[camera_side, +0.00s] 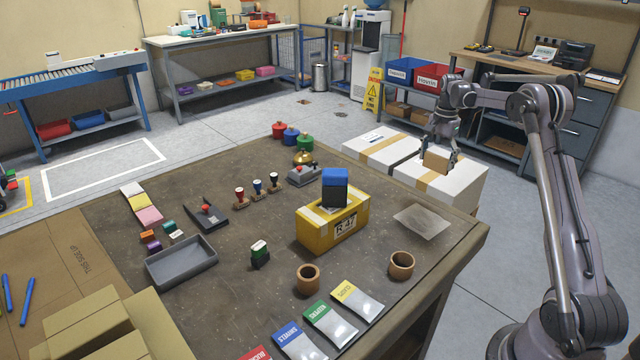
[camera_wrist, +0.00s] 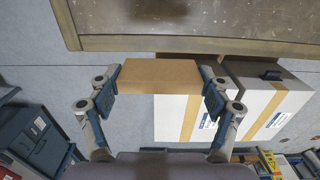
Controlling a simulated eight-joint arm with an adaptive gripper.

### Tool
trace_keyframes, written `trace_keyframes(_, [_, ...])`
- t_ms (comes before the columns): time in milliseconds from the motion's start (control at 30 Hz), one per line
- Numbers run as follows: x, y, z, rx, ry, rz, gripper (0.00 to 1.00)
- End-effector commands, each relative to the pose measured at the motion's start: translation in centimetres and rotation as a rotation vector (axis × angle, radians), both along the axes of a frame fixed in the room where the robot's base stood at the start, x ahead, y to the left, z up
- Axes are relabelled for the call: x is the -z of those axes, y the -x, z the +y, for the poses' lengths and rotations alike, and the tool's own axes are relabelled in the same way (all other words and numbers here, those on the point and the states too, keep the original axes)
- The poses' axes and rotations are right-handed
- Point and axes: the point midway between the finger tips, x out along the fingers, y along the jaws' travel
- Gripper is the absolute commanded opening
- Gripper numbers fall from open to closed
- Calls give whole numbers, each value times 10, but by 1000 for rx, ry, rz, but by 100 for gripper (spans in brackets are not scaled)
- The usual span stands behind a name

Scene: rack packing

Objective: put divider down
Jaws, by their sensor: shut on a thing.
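The divider, a plain tan cardboard piece (camera_side: 436,160), is held between the fingers of my gripper (camera_side: 440,150) at the right of the side view. In the wrist view the divider (camera_wrist: 160,76) spans the space between the two fingertips (camera_wrist: 160,82), with a finger against each end.
The table edge (camera_wrist: 200,44) crosses the wrist view's top.

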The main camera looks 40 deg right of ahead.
Motion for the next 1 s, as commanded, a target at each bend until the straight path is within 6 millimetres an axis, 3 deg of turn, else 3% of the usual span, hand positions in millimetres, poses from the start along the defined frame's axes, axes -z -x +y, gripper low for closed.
trace_keyframes(167, [16,-18,9,-3,0,0,62])
trace_keyframes(600, [65,-91,45,-2,0,0,62])
trace_keyframes(767, [73,-103,50,-1,0,0,62])
trace_keyframes(1000, [88,-105,51,0,0,0,62])
